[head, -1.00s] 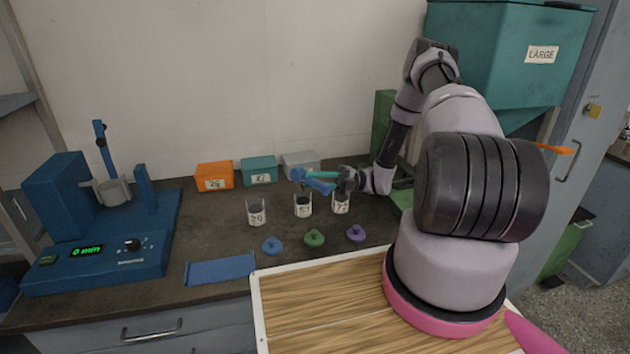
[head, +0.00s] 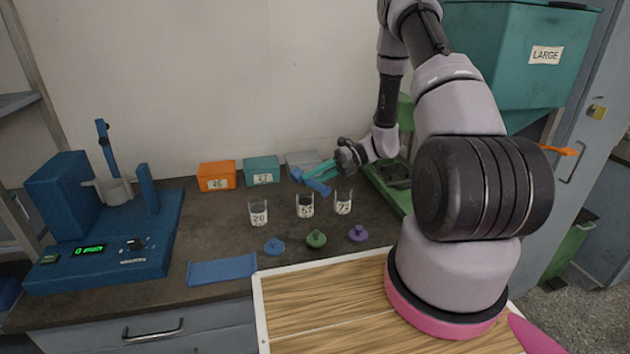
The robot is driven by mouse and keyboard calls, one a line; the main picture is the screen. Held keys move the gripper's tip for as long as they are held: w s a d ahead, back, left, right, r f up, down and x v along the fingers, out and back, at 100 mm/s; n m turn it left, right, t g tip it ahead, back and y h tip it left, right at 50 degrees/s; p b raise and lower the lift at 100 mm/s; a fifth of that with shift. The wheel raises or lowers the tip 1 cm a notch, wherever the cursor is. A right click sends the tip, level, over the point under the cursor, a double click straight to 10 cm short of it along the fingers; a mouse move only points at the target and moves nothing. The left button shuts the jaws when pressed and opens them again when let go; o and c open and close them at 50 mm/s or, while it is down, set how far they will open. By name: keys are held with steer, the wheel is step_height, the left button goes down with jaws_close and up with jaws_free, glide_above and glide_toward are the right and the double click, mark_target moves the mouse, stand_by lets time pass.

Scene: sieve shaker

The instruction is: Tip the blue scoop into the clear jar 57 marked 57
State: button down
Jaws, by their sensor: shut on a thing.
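The blue scoop (head: 313,183) is in the head view, tilted in the air above and just behind the middle jar. The clear jar 57 (head: 305,207) stands upright on the dark bench, in the middle of three jars. Its white label looks like 57, and dark material shows inside it. The scoop's bowl is too small to show whether anything is in it.
Jar 20 (head: 259,214) and another jar (head: 343,203) flank the middle jar closely. Blue (head: 274,246), green (head: 316,239) and purple (head: 358,234) lids lie in front. Orange (head: 217,177), teal (head: 262,171) and grey (head: 303,160) boxes stand behind. A blue shaker (head: 105,240) is at left.

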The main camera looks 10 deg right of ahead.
steer(key=shift+s+r+h, duration=0.1)
steer(key=shift+r+h, duration=0.15)
steer(key=shift+h, duration=0.55)
steer(key=shift+a+n+t, duration=0.15)
steer(key=shift+n+t, duration=0.15)
steer(key=h, duration=0.1)
steer(key=r+t+h, duration=0.1)
steer(key=h, duration=0.1)
steer(key=shift+s+a+r+n, duration=0.1)
steer(key=shift+s+a+n, duration=0.1)
steer(key=shift+a+n, duration=0.2)
steer(key=shift+d+t+h, duration=0.15)
steer(key=shift+t+h, duration=0.15)
steer(key=shift+h, duration=0.2)
steer(key=shift+a+r+n+t+h, duration=0.2)
steer(key=shift+a+n+t+h, duration=0.1)
steer(key=shift+h, duration=0.3)
steer(key=shift+s+r+t+h, duration=0.2)
steer(key=shift+t+h, duration=0.2)
steer(key=shift+h, duration=0.6)
steer(key=shift+w+d+n+h, duration=0.1)
steer(key=shift+n+h, duration=0.2)
steer(key=shift+h, duration=0.1)
